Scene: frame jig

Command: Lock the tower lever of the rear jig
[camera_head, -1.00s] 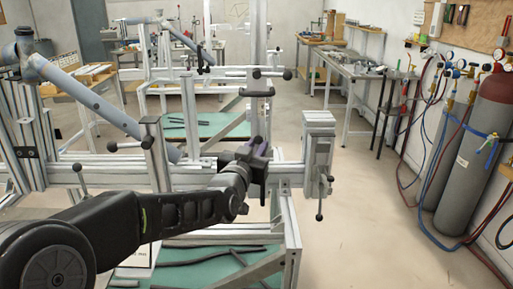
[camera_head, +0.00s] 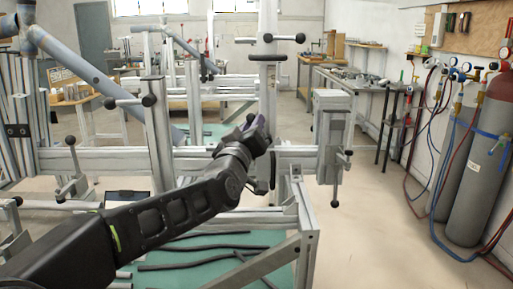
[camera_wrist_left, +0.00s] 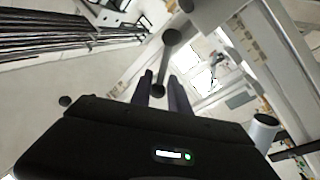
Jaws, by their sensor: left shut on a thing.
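The frame jig's upright metal tower (camera_head: 268,95) stands on the near crossbeam in the head view. My left gripper (camera_head: 258,130) is at the tower's lower part, just above the beam, and hides what it holds there. In the left wrist view, a dark lever with ball ends (camera_wrist_left: 166,62) runs down between the two fingers of my left gripper (camera_wrist_left: 161,80). The gripper is shut on the lever near its lower ball. A second T-handle lever (camera_head: 284,38) sits higher on the tower, clear of the gripper. My right gripper is not in view.
A clamp block (camera_head: 332,125) with a hanging ball handle ends the beam at right. A post with a ball lever (camera_head: 135,101) stands left of the tower. Dark tubes lie on the green shelf (camera_head: 200,262) below. Gas cylinders (camera_head: 470,175) stand far right, beyond open floor.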

